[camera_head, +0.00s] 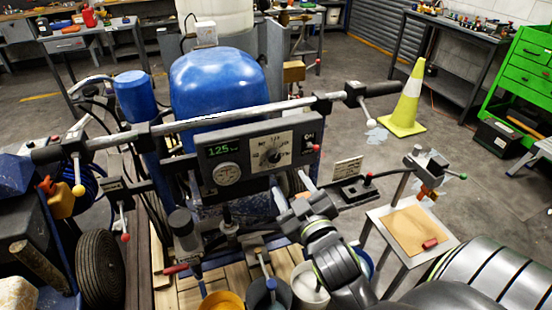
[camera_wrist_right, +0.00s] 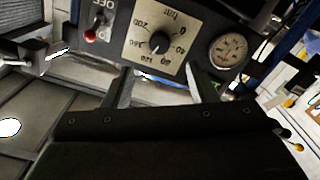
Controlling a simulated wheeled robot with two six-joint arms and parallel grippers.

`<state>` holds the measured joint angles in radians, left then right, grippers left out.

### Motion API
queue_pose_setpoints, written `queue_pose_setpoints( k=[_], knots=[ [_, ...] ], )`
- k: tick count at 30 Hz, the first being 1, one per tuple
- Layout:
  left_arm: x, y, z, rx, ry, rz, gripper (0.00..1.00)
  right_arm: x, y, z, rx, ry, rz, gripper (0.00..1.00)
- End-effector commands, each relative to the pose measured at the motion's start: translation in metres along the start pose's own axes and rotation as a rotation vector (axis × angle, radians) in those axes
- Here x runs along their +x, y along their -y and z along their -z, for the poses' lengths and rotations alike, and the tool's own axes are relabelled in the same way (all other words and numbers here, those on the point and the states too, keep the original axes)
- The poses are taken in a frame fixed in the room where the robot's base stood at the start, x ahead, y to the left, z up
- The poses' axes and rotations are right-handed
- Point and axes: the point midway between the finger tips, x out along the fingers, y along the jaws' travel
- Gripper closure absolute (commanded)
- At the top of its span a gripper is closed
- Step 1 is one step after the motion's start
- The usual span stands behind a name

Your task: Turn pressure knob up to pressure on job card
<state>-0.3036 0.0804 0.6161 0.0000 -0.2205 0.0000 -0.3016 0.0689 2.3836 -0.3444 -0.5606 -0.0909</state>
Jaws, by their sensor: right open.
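The dark control panel (camera_head: 255,160) hangs below the handlebar, with a lit green display reading about 125. The pressure knob (camera_head: 273,157) is a black knob on a cream dial plate; in the right wrist view the knob (camera_wrist_right: 159,42) shows upside down on its bar scale. My right gripper (camera_head: 294,188) is just below and in front of the knob, apart from it. Its two fingers (camera_wrist_right: 161,88) are spread and empty, with the knob beyond the gap between them. A small white printed card (camera_head: 348,169), perhaps the job card, stands right of the panel; its text is too small to read.
A round pressure gauge (camera_head: 227,173) sits left of the knob, and a red-tipped switch (camera_head: 312,147) to its right. The handlebar (camera_head: 240,116) runs above the panel. Buckets (camera_head: 270,292) stand below, and a small table (camera_head: 412,228) stands at the right.

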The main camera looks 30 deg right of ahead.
Motion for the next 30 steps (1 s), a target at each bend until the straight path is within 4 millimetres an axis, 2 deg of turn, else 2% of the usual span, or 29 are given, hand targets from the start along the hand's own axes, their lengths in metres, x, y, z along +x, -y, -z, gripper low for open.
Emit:
queue_pose_setpoints(
  k=[9, 15, 21, 29, 30],
  knots=[
    [-0.014, 0.001, 0.007, 0.000, -0.010, -0.001, 1.00, 0.064, -0.001, 0.002, -0.003, -0.001, 0.000, 0.48],
    [-0.018, 0.001, 0.008, 0.000, -0.010, -0.001, 1.00, 0.091, -0.001, 0.001, -0.001, 0.000, 0.000, 0.48],
    [-0.019, 0.001, 0.008, 0.000, -0.010, -0.001, 1.00, 0.102, 0.000, 0.000, 0.000, 0.001, 0.000, 0.48],
    [-0.019, 0.001, 0.008, 0.000, -0.010, -0.001, 1.00, 0.103, 0.000, 0.000, 0.000, 0.001, 0.000, 0.48],
    [-0.019, 0.001, 0.008, 0.000, -0.010, -0.001, 1.00, 0.103, 0.000, 0.000, 0.000, 0.001, 0.000, 0.52]
  ],
)
